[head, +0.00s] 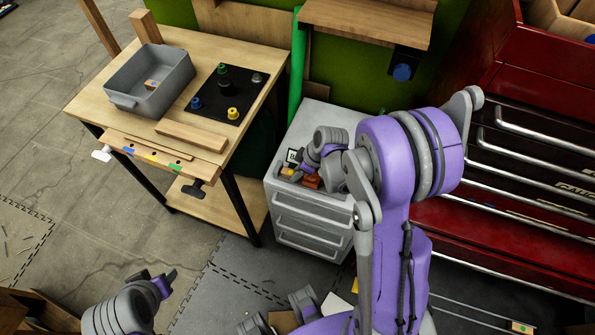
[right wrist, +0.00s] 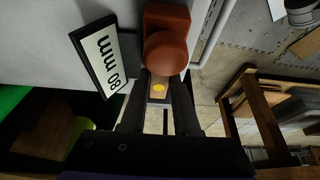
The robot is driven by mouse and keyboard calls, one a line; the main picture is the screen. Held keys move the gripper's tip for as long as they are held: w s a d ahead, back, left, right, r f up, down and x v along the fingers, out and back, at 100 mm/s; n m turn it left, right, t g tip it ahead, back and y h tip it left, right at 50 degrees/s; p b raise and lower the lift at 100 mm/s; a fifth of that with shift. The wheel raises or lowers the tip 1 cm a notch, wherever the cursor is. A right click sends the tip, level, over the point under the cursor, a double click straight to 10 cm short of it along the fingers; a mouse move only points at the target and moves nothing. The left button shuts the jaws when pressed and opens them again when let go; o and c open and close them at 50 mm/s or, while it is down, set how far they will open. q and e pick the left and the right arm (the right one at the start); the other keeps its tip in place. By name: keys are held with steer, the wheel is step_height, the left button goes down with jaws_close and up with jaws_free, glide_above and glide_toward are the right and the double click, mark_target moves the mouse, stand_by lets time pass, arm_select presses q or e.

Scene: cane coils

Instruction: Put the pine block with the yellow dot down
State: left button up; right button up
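The pine block with the yellow dot (right wrist: 158,88) is between the fingertips of my right gripper (right wrist: 159,98) in the right wrist view. The fingers press on its sides. In the head view my right gripper (head: 296,168) is over the top of the grey drawer cabinet (head: 335,117), beside a red-orange piece (head: 311,181). The block's underside is hidden, so I cannot tell whether it touches a surface. My left gripper (head: 160,279) is low at the left, empty, with its fingers apart.
A black-framed "80 mm" sign (right wrist: 103,57) and the rounded red-orange piece (right wrist: 166,52) are close to the held block. The wooden bench (head: 90,102) carries a grey bin (head: 123,101), a black board with pegs (head: 208,103) and a plank (head: 190,135). Red drawers (head: 520,140) stand at right.

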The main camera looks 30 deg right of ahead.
steer(key=o, duration=0.4)
steer(key=shift+r, duration=0.25)
steer(key=p+v, duration=0.2)
steer(key=v, duration=0.9)
steer(key=shift+s+r, duration=0.2)
steer(key=shift+r, duration=0.15)
steer(key=s+a+r+m+h, duration=0.1)
steer(key=s+a+r+m, duration=0.1)
steer(key=s+a, duration=0.1)
steer(key=s+a+r+m+t+h, duration=0.1)
steer(key=s+a+r+m, duration=0.1)
steer(key=s, duration=0.3)
steer(key=s+a+r+m+t+h, duration=0.1)
steer(key=s+a+m, duration=0.3)
steer(key=shift+s+a+r, duration=0.1)
steer(key=shift+a+r, duration=0.2)
steer(key=shift+r, duration=0.1)
